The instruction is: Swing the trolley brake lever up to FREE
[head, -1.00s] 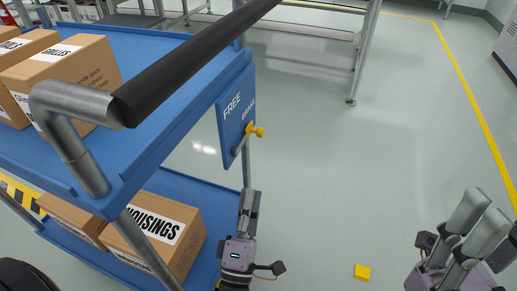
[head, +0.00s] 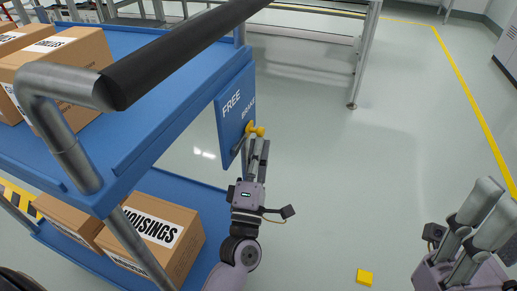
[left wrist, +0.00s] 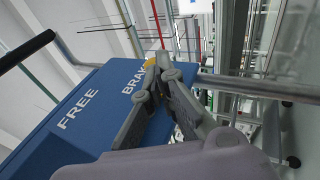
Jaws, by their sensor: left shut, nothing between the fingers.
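The brake lever (head: 237,148) is a grey bar with a yellow knob (head: 257,131), on a blue plate (head: 229,122) marked FREE and BRAKE at the trolley's end. The knob is beside the BRAKE word. My left gripper (head: 259,143) is shut and empty, its fingertips just below the knob in the head view; I cannot tell whether they touch it. In the left wrist view the fingertips (left wrist: 160,68) meet in front of the plate (left wrist: 78,112), and a bit of yellow knob (left wrist: 150,61) shows behind them. My right gripper (head: 483,207) is open and empty at the lower right.
The blue trolley (head: 160,75) carries cardboard boxes on both shelves. Its black push handle (head: 180,55) crosses above the upper shelf. A yellow block (head: 364,277) lies on the floor. A metal frame (head: 362,60) stands behind.

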